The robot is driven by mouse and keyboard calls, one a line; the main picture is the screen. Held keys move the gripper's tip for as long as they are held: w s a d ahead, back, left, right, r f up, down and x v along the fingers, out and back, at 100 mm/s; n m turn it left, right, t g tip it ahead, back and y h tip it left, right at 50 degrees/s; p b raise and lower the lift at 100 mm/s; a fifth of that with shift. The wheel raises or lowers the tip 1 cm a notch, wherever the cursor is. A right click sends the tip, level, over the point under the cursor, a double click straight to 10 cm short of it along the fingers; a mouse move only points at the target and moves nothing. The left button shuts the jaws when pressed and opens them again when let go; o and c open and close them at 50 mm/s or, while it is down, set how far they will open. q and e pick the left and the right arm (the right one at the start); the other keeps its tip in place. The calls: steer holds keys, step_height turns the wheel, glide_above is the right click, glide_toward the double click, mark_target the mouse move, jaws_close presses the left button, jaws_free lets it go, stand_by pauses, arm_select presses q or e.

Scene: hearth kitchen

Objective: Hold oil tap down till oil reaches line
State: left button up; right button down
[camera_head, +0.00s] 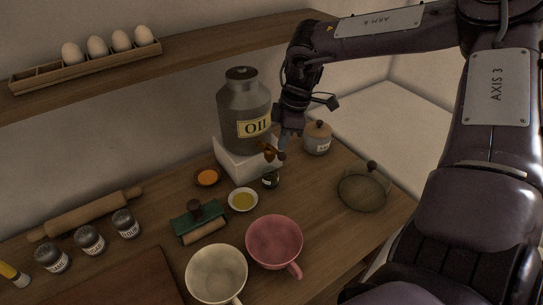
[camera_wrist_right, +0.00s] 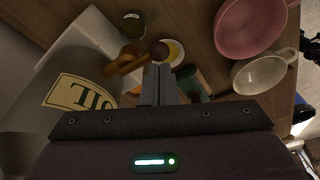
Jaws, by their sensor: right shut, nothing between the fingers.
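The grey metal oil can (camera_head: 240,90), labelled OIL, stands on a white block (camera_head: 232,155) against the wall; its label also shows in the right wrist view (camera_wrist_right: 82,94). Its brown tap (camera_head: 269,154) sticks out at the front, with a dark round knob (camera_wrist_right: 160,51) in the right wrist view. A small dark glass vessel (camera_head: 270,179) stands on the counter below the tap; its oil level and any line on it are too small to tell. My right gripper (camera_head: 284,150) is shut and empty, its fingertips right at the knob; I cannot tell whether they touch. My left gripper is out of view.
A white dish with yellow liquid (camera_head: 243,201) and an orange dish (camera_head: 207,176) stand near the vessel. A green tool with a roller (camera_head: 200,222), a pink cup (camera_head: 274,240), a cream cup (camera_head: 216,272) and a lidded jar (camera_head: 317,140) are around. A shelf with eggs (camera_head: 110,60) runs above.

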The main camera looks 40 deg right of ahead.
mark_target(282, 153)
steer(key=shift+f, duration=0.15)
steer(key=shift+f+b, duration=1.95)
steer(key=shift+b, duration=0.05)
steer(key=shift+r, duration=0.15)
step_height(282, 153, up, 7)
steer(key=p, duration=0.4)
